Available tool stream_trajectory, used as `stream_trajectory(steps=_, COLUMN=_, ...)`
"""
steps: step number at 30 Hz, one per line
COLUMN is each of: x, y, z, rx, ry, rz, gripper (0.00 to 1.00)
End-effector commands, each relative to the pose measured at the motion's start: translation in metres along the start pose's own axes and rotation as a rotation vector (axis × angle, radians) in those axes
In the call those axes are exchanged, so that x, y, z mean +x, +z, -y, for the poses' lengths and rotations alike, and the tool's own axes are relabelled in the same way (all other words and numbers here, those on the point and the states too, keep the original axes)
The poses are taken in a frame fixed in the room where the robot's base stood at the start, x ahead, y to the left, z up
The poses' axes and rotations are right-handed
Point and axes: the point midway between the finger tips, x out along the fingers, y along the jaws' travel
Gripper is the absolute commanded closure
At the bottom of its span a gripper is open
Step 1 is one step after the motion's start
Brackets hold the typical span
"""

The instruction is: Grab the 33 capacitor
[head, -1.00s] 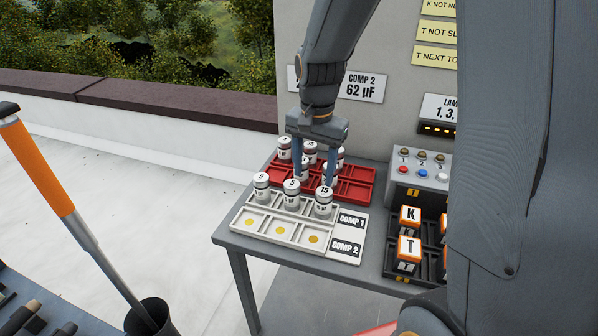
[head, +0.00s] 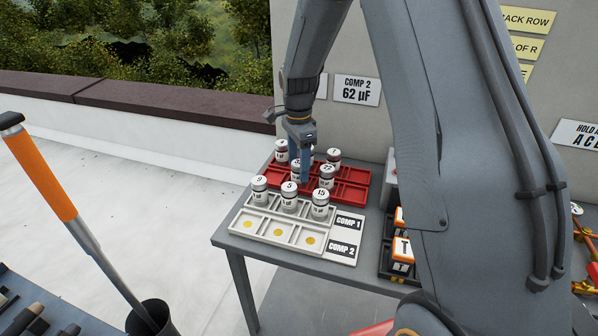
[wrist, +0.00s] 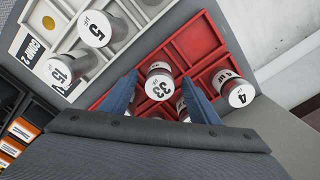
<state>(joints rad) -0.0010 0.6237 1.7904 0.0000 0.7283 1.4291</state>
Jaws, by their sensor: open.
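The 33 capacitor (wrist: 158,86), a white-topped cylinder with a dark band, stands in the red tray (wrist: 196,40). In the wrist view it shows between the two fingers of my open gripper (wrist: 160,79); I cannot tell how far above it the fingertips are. In the head view my gripper (head: 304,176) points down over the red tray, its fingers nearly in line, partly hiding a capacitor (head: 296,171) that seems to be the 33. The 4 capacitor (wrist: 238,94) stands to the right of the fingers in the wrist view.
The 22 capacitor (head: 326,178) and the 7 capacitor (head: 333,158) stand close by in the red tray. The white tray (head: 277,243) in front holds the 9, 5 and 15 capacitors. The panel with the COMP 2 sign (head: 356,90) rises behind the table.

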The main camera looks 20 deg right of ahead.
Motion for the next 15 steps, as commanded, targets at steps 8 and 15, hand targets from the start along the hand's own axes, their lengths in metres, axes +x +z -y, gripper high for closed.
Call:
stream_trajectory(steps=8, x=0.027, y=0.0, z=-0.001, rx=-0.001, ry=0.001, rz=0.0, gripper=0.44)
stream_trajectory(steps=15, x=0.028, y=0.0, z=0.0, rx=-0.001, ry=-0.001, rz=0.0, gripper=0.46)
